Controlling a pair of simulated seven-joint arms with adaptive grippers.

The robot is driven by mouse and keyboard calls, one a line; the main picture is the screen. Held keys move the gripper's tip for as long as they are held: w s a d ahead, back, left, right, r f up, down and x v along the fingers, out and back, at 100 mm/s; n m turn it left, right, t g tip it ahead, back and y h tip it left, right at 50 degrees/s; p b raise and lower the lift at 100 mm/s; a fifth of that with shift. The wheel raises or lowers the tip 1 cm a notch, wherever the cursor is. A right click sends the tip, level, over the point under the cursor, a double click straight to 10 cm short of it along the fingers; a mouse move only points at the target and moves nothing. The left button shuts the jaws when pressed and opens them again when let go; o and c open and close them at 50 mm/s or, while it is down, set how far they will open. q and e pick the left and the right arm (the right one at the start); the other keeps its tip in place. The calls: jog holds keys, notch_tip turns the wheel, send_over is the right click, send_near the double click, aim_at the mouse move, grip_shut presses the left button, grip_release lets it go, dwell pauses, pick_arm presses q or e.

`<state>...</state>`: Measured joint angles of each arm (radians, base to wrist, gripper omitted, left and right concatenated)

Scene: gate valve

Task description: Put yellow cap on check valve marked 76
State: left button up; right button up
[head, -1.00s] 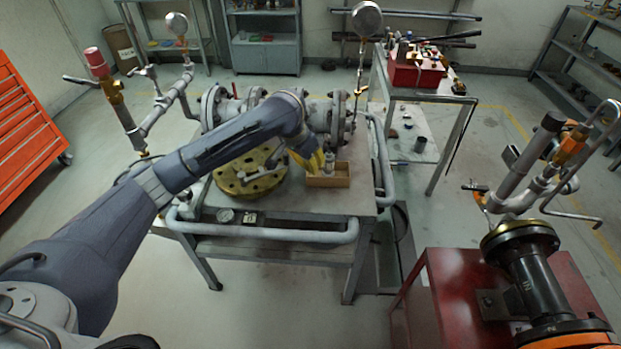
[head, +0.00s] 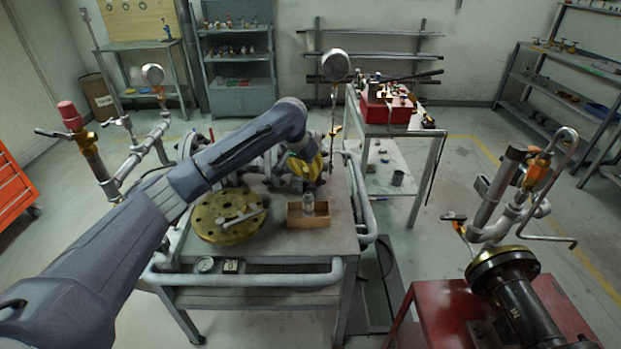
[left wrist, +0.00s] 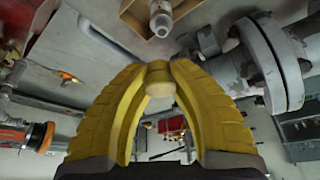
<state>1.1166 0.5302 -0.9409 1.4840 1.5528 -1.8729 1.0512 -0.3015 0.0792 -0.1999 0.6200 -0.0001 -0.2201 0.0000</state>
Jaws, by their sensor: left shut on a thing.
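My left gripper (head: 306,168), with yellow fingers, is above and slightly behind a small wooden box (head: 294,216) on the grey bench. In the left wrist view my left gripper (left wrist: 160,75) is shut on a small yellow cap (left wrist: 161,88) between its fingertips. The cap is too small to make out in the head view. A small grey fitting (head: 308,203) stands in the box, and it also shows in the left wrist view (left wrist: 160,20). I can read no 76 mark on any valve. My right gripper is out of view.
A round brass flange (head: 228,216) lies left of the box. Grey pipework with a gauge (head: 335,65) stands behind. A riser with a red top (head: 70,115) is at left. A red stand (head: 550,300) carries a black pipe (head: 515,290) at right.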

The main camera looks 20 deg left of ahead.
aim_at(309, 193)
pick_arm(q)
jog(key=shift+w+a+f, duration=0.2)
jog(key=shift+w+f, duration=0.2)
jog(key=shift+w, duration=0.05)
jog(key=shift+f, duration=3)
jog(key=shift+f, duration=1.05)
dwell(0.7)
jog(key=o, duration=1.4)
jog(key=shift+c, duration=0.2)
jog(key=shift+r, duration=0.15)
jog(key=shift+r, duration=3.85)
